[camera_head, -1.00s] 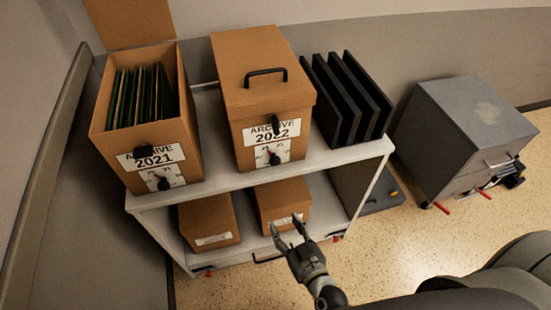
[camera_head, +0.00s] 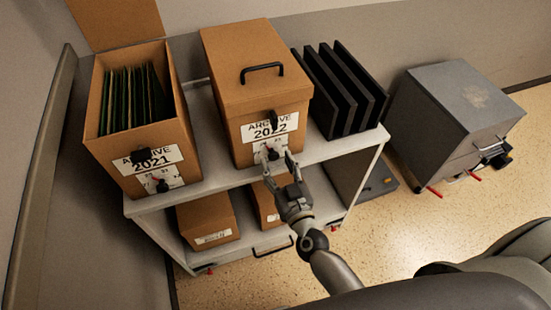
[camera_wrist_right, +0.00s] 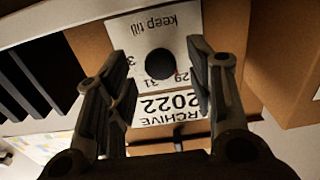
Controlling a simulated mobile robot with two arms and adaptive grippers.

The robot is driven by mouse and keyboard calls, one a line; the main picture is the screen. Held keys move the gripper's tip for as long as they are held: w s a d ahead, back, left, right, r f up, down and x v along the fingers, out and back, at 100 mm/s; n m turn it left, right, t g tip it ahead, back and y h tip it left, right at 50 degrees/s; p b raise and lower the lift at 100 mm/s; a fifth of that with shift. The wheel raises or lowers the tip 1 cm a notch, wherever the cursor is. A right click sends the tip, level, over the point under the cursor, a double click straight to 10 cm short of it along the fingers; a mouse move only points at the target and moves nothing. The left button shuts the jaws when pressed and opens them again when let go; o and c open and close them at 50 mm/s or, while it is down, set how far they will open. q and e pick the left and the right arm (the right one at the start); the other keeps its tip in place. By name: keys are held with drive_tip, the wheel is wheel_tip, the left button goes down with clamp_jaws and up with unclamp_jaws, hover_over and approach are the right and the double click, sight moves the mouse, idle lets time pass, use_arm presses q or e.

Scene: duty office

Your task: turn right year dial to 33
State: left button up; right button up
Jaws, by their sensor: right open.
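The right year dial is a black knob with a red pointer on the front of the closed ARCHIVE 2022 box (camera_head: 225,95). In the right wrist view the knob (camera_wrist_right: 160,64) sits on a white "keep till" scale card, seen upside down. My right gripper (camera_head: 279,160) is open just in front of it. Its fingers (camera_wrist_right: 165,75) stand on either side of the knob, with a gap on both sides. The pointer and part of the scale are hard to read. My left gripper is not in view.
An open ARCHIVE 2021 box (camera_head: 178,188) with files and its own dial (camera_head: 157,185) stands to the left on the cart (camera_head: 205,180). Black folders (camera_head: 338,95) stand right. Smaller boxes (camera_head: 207,220) are on the lower shelf. A grey cabinet (camera_head: 440,130) stands on the floor.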

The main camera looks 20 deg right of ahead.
drive_tip(key=shift+w, duration=0.75)
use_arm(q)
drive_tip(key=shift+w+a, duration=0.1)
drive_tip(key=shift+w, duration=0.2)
use_arm(e)
drive_tip(key=shift+w, duration=0.2)
drive_tip(key=c, duration=1)
drive_tip(key=shift+c, duration=0.2)
